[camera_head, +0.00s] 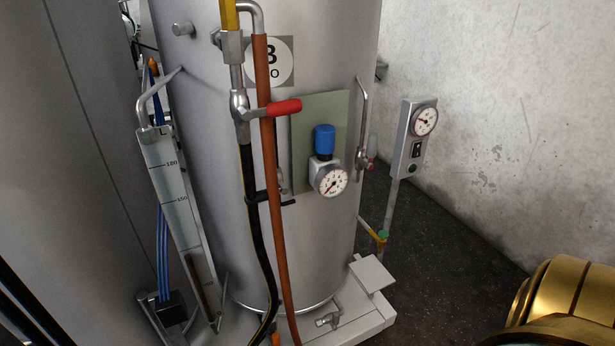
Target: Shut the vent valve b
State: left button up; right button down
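A tall grey metal drum (215,200) with a label (283,62), partly covered by an orange-brown hose and showing a "B", fills the middle of the view. A valve (240,104) on its front pipe has a red lever (284,107) pointing right, across the hose. On a pale green plate (335,108) sits a blue knob (325,138) above a round gauge (331,180). At the drum's right side, a small valve (363,160) with a reddish end sits on a thin pipe. No readable label tells which is the vent valve. Neither gripper is in view.
A gauge post (410,145) stands right of the drum. A yellow and green fitting (380,237) is low beside it. A sight tube (172,190) and hoses (275,230) run down the front. A plate (371,274) juts from the base. Dark floor (450,240) lies open at right.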

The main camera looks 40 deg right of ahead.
aim_at(373, 138)
jog(key=z, duration=1.7)
